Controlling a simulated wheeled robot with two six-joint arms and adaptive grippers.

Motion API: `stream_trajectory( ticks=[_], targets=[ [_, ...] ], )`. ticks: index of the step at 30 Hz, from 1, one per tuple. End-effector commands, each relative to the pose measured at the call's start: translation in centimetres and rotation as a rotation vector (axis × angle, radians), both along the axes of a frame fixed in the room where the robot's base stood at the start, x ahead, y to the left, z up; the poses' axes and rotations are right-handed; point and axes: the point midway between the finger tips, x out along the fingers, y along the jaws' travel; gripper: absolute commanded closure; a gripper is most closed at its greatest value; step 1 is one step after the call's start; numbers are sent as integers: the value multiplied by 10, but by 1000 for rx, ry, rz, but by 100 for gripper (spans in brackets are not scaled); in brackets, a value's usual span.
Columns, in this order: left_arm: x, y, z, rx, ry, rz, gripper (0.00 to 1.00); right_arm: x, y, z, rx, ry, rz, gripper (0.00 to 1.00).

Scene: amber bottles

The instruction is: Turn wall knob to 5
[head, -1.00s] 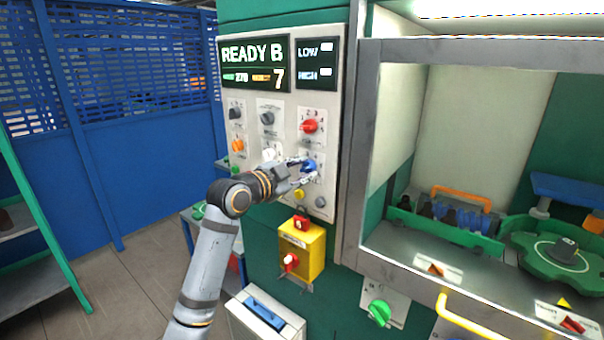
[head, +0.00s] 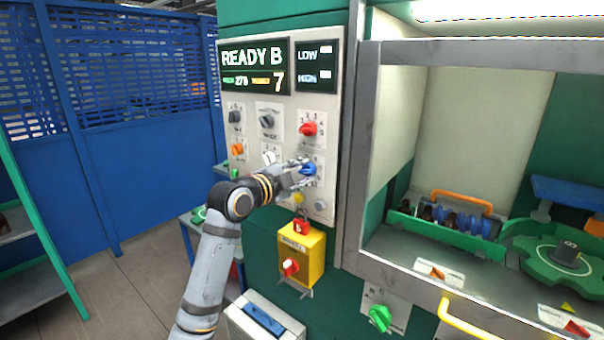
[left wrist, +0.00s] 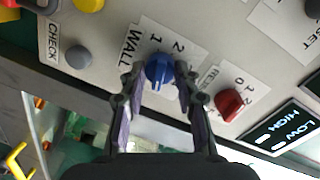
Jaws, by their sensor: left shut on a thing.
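The wall knob is blue (head: 309,169) and sits on the pale control panel (head: 245,112). In the left wrist view the blue knob (left wrist: 159,68) is next to a label reading WALL, with numbers around it. My left gripper (head: 304,172) is at the knob, its fingers on either side of it and shut on it. The two fingers (left wrist: 160,84) also show in the left wrist view. The knob's pointer setting is hard to read. The display (head: 254,67) above reads READY B with a large 7. My right gripper is not in view.
A red knob (head: 308,129) sits just above the blue one, and a yellow button (head: 299,197) below it. A yellow box (head: 301,255) with a red switch juts out under the panel. The cabinet's metal frame (head: 354,150) stands close at the right.

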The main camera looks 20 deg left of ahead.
Motion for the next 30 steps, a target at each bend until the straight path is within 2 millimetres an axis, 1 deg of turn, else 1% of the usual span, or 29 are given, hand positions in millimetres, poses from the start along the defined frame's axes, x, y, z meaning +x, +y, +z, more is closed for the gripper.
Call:
stream_trajectory(
  ticks=[3, 4, 9, 17, 20, 23, 28, 30],
  targets=[
    [0, 0, 0, -1, 1, -1, 100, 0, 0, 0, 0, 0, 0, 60],
    [0, 0, 0, -1, 1, -1, 67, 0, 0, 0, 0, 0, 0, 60],
    [0, 0, 0, -2, 2, 0, 45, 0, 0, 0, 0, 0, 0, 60],
    [0, 0, 0, -1, 0, 0, 45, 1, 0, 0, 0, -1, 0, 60],
    [-5, 3, 0, 0, 0, 2, 45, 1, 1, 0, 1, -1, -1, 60],
    [-21, 9, 1, 5, -1, 4, 45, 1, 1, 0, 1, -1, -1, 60],
    [-59, 21, 4, 11, 1, 2, 45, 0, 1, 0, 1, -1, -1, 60],
    [-69, 27, 5, 11, -1, 7, 45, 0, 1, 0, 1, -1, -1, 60]
  ],
)
